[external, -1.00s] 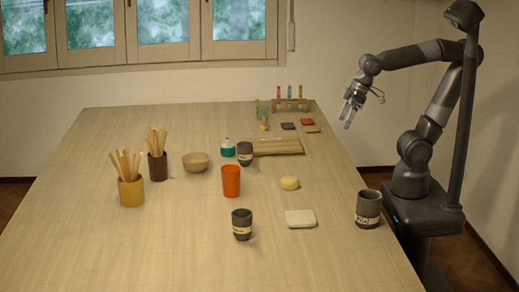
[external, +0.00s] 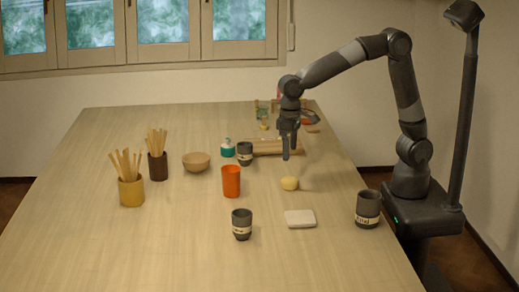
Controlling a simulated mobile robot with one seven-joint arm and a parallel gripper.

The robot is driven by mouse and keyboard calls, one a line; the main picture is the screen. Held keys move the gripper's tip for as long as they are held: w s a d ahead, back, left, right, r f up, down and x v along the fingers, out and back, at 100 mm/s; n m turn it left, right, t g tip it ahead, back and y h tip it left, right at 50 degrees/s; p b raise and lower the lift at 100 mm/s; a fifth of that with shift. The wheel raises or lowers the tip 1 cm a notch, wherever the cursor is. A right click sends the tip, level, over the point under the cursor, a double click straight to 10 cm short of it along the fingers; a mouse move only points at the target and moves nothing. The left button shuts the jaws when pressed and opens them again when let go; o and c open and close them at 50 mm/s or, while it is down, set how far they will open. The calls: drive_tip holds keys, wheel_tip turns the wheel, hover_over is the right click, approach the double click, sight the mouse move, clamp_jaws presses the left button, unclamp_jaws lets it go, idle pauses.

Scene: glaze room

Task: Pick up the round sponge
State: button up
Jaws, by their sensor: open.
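The round sponge (external: 289,184) is a small pale yellow disc lying on the table, right of the orange cup. My gripper (external: 286,155) points down above and slightly behind the sponge in the picture, with a gap between them. It is open and holds nothing that I can see. The sponge is in full view.
An orange cup (external: 231,181) stands left of the sponge. A white square block (external: 300,219) lies in front of it, between dark labelled cups (external: 242,224) and (external: 368,209). A wooden bowl (external: 196,162), a teal bottle (external: 228,148) and a brown mat (external: 262,147) are farther back.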

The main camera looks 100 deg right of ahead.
hover_over(290, 179)
drive_tip(key=d, duration=0.1)
wheel_tip(290, 179, down, 6)
drive_tip(key=shift+w+d+r, duration=0.1)
drive_tip(key=shift+d+r, duration=0.05)
drive_tip(key=shift+r, duration=0.1)
drive_tip(key=shift+a+f, duration=0.25)
drive_tip(key=shift+f, duration=1.15)
drive_tip(key=shift+a+f, duration=0.2)
drive_tip(key=shift+f, duration=1.15)
drive_tip(key=c, duration=1.1)
drive_tip(key=shift+o, duration=0.2)
drive_tip(key=shift+r, duration=0.1)
